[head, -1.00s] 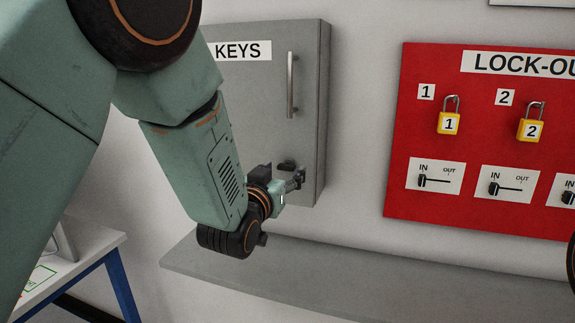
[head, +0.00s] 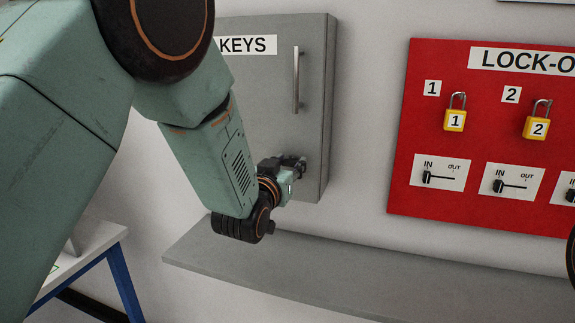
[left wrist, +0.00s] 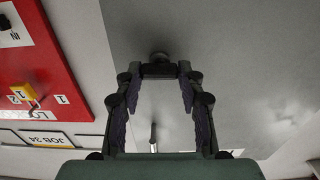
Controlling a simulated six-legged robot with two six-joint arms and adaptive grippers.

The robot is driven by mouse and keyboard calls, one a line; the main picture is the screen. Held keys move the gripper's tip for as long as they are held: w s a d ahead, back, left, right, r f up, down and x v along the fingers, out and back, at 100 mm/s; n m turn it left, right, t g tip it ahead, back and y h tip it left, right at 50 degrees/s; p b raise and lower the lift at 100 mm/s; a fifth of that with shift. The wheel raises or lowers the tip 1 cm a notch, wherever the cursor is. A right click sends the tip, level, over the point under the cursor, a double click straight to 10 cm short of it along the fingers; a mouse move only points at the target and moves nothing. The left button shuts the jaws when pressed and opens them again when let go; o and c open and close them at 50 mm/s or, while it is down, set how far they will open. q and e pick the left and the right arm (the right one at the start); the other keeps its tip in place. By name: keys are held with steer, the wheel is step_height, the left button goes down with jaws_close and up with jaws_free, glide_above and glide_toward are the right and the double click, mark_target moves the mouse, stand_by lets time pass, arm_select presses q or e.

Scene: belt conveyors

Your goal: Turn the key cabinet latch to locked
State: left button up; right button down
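The grey key cabinet (head: 318,110), labelled KEYS, hangs on the wall with its door shut. My left gripper (head: 298,165) is at the lower right of the door in the head view and covers the latch there. In the left wrist view the dark latch (left wrist: 160,70) lies crosswise between the fingertips of my left gripper (left wrist: 161,76). The fingers are spread, one on each side of it; whether they touch it is unclear. The latch's locked or unlocked marking is not readable. My right gripper is not in view.
A vertical door handle (head: 296,80) stands above the latch. A red lock-out board (head: 400,185) with yellow padlocks (head: 455,120) and sliders is to the right. A grey ledge (head: 350,275) runs below the cabinet. A blue-legged table (head: 120,280) is at lower left.

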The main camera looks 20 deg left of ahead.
arm_select(q)
steer(key=shift+d, duration=0.1)
steer(key=shift+c, duration=2.2)
steer(key=shift+n, duration=0.3)
steer(key=n, duration=0.4)
steer(key=shift+b, duration=0.3)
steer(key=n, duration=0.3)
steer(key=shift+a+n, duration=0.25)
steer(key=shift+n, duration=0.05)
steer(key=n+b, duration=0.1)
steer(key=n, duration=0.4)
steer(key=shift+f, duration=0.1)
steer(key=n, duration=0.4)
steer(key=shift+f+n, duration=0.1)
steer(key=shift+n, duration=0.4)
